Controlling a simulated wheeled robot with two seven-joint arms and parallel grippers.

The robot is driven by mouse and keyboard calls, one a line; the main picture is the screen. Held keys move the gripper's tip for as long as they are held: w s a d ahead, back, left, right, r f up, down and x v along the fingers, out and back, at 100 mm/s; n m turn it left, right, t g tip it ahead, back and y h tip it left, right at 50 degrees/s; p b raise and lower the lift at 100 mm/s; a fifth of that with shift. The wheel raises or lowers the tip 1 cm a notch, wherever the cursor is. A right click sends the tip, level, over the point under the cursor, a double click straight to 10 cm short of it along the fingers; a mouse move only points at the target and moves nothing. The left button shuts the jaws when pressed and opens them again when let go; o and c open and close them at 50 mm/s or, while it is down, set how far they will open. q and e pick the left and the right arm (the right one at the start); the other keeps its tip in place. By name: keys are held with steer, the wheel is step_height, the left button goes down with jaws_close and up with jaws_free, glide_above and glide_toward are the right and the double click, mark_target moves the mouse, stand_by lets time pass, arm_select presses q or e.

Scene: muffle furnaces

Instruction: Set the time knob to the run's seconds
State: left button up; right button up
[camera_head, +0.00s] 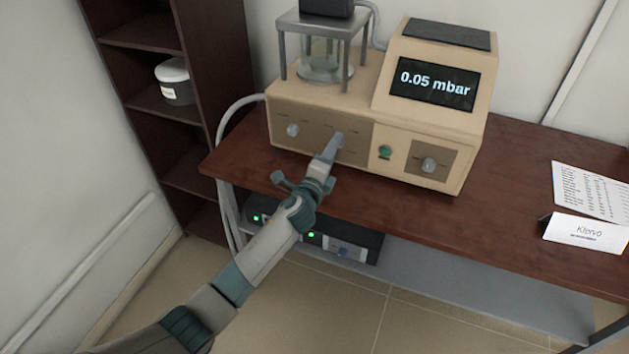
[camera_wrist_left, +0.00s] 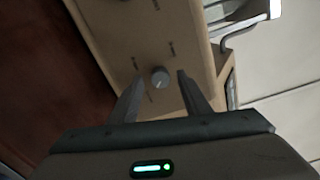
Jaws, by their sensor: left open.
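A beige apparatus (camera_head: 370,95) stands on the table, its screen (camera_head: 432,84) reading "0.05 mbar". A grey left knob (camera_head: 292,130) and a right knob (camera_head: 429,165) show on its front. My left gripper (camera_head: 335,146) is at the brown panel between them and hides the knob there in the head view. In the left wrist view, that grey knob (camera_wrist_left: 160,77) lies between the open fingers of my left gripper (camera_wrist_left: 160,74), with gaps at both sides. Another knob (camera_wrist_left: 147,4) shows at the top edge. The dial labels are too small to read. My right gripper is out of view.
A green button (camera_head: 385,152) sits right of the panel. A glass vessel (camera_head: 325,68) stands in a metal frame on the apparatus. A printed sheet (camera_head: 593,188) and a white card (camera_head: 584,232) lie at the table's right. A dark box (camera_head: 345,246) is below.

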arm_select(q)
steer(key=b+v, duration=0.2)
steer(key=v, duration=1.4)
steer(key=shift+s, duration=0.2)
